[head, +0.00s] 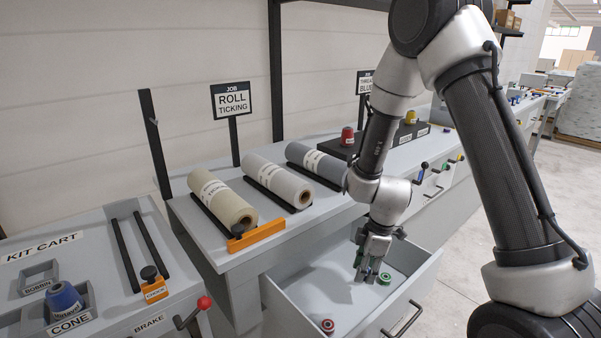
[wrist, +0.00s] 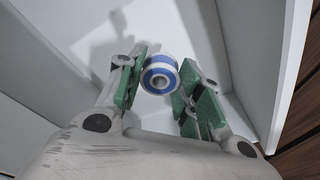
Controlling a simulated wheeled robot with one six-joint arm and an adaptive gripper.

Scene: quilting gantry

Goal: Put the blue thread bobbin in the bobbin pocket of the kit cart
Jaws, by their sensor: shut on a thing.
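The blue thread bobbin (wrist: 160,75), blue with white rims, is between the green-padded fingertips of my gripper (wrist: 155,82) in the wrist view. My gripper (head: 368,274) is shut on it, pointing down inside the open drawer in the head view, where the fingers mostly hide the bobbin. I cannot tell whether the bobbin touches the drawer floor. The kit cart (head: 95,250) is at the left of the head view. Its bobbin pocket (head: 39,276), a square recess with a BOBBIN label, looks empty.
The open drawer (head: 318,290) also holds a green bobbin (head: 385,279) beside my fingers and a red bobbin (head: 327,326) near the front. A blue cone (head: 63,298) sits in the cart's cone pocket. Fabric rolls (head: 277,181) lie on the bench. A red-knobbed brake lever (head: 203,303) sticks out from the cart.

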